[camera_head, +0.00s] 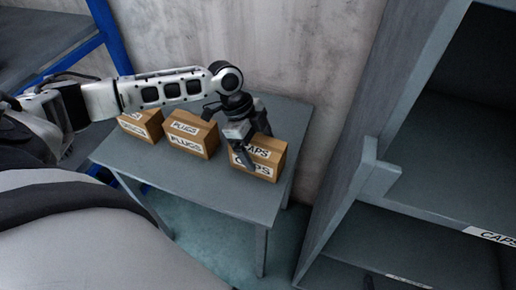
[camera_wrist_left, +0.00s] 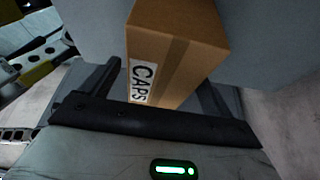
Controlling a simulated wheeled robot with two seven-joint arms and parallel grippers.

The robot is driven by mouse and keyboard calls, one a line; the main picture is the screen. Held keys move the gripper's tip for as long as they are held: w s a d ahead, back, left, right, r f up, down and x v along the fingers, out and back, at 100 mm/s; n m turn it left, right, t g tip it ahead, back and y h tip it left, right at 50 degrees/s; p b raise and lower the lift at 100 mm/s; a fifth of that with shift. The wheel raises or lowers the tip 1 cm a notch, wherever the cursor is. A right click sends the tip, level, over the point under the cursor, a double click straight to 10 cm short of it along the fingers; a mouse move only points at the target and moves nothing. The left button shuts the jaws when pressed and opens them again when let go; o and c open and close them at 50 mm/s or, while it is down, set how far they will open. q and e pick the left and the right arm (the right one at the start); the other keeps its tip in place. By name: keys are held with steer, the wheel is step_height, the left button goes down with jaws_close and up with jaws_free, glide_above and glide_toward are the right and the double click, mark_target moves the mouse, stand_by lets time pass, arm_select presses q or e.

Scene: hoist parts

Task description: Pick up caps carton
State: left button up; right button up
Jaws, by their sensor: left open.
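The caps carton (camera_head: 267,163) is a brown box with white CAPS labels. It stands at the right end of the grey table (camera_head: 213,190). My left gripper (camera_head: 256,150) is open above and over the carton, one finger in front of its labelled face. In the left wrist view the carton (camera_wrist_left: 178,45) shows between the two spread fingers of the gripper (camera_wrist_left: 163,85), with its CAPS label to the left. I cannot tell whether the fingers touch it. My right gripper is not in view.
A plugs carton (camera_head: 191,139) stands left of the caps carton, with a gap between. Another carton (camera_head: 143,125) is farther left, partly behind my arm. A grey shelf unit (camera_head: 420,235) with a CAPS label stands at right. A wall (camera_head: 290,60) is behind the table.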

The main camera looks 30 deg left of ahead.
arm_select(q)
steer(key=shift+r, duration=0.1)
steer(key=c, duration=1.3)
